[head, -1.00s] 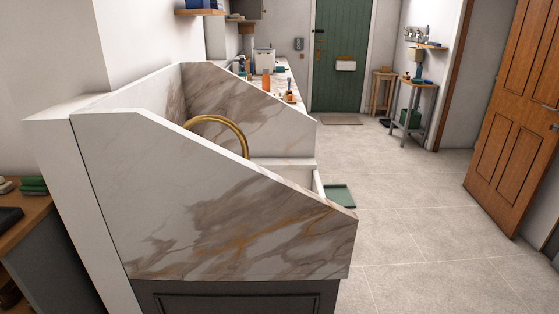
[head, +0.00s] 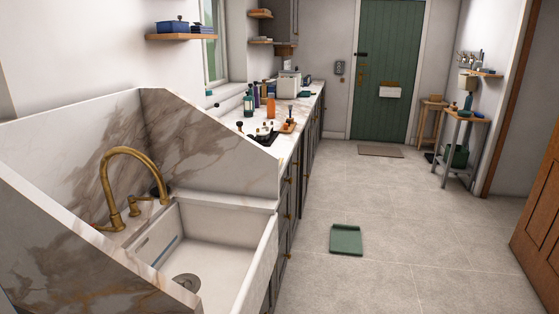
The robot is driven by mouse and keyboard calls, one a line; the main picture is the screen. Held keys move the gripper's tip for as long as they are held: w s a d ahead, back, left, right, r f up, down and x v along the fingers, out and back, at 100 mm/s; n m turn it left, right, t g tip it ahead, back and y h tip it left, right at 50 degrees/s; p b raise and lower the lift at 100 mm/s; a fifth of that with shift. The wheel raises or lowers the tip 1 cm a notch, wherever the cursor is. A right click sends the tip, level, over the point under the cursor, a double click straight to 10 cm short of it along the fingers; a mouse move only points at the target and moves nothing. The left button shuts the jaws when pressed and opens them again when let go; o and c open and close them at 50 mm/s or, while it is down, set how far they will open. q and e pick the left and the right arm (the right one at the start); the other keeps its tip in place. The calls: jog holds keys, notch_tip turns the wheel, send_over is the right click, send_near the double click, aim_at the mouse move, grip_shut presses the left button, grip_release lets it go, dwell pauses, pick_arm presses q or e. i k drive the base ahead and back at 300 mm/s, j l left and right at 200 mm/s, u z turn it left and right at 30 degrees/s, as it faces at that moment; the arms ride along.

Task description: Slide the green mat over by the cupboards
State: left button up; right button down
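The green mat (head: 346,240) lies flat on the grey tiled floor, a short way to the right of the cupboards. It is a small square with a raised edge on its far side. The dark cupboards (head: 296,188) run along the left under the marble worktop, with brass handles on their fronts. A strip of bare floor separates the mat from the cupboards. Neither of my grippers is in the head view.
A white sink (head: 216,250) with a brass tap (head: 121,180) stands at the near left. A brown doormat (head: 380,151) lies before the green door (head: 388,75). A small table (head: 466,120) stands at the right, and a wooden door (head: 540,225) juts in. The floor around the mat is clear.

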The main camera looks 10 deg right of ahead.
aim_at(345, 239)
jog(key=i+l, duration=0.2)
jog(key=l, duration=0.15)
jog(key=i+l+u, duration=0.1)
jog(key=l, duration=0.25)
jog(key=i+l, duration=0.5)
jog(key=l, duration=0.25)
jog(key=i+l+u, duration=0.1)
jog(key=l, duration=0.25)
jog(key=i, duration=0.1)
